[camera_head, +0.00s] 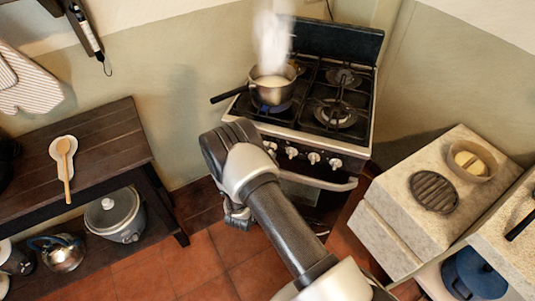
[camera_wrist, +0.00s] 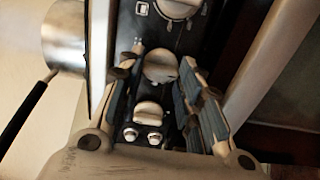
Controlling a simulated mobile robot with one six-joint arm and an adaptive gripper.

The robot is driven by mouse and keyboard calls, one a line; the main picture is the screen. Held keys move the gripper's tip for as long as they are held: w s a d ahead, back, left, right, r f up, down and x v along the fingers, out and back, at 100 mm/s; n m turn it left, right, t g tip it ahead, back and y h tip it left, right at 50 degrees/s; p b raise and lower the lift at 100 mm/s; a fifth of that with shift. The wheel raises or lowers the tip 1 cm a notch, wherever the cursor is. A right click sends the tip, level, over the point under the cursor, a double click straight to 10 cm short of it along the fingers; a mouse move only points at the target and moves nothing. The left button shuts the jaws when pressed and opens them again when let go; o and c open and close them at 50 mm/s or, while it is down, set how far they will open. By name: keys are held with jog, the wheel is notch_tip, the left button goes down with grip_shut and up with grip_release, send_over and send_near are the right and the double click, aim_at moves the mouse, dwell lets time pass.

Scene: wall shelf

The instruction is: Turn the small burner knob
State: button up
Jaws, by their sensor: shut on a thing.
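A pale knob (camera_wrist: 161,66) on the dark stove panel lies between the fingertips of my gripper (camera_wrist: 160,58) in the wrist view. The gripper is shut on this knob. Another knob (camera_wrist: 149,113) sits nearer the palm, and a third (camera_wrist: 178,6) sits beyond the fingertips. In the head view, the stove's row of knobs shows partly, including one knob (camera_head: 314,158). My wrist hides the left end of that row, the held knob and the fingertips.
A steaming pot (camera_head: 271,93) stands on a burner with a blue flame, its handle pointing left. The oven handle (camera_head: 318,181) runs below the knobs. A wooden shelf table (camera_head: 100,135) stands left and a stone counter (camera_head: 400,205) right.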

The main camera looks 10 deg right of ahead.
dwell(0.3)
jog(key=o, duration=1.1)
jog(key=shift+c, duration=0.2)
jog(key=v, duration=1.2)
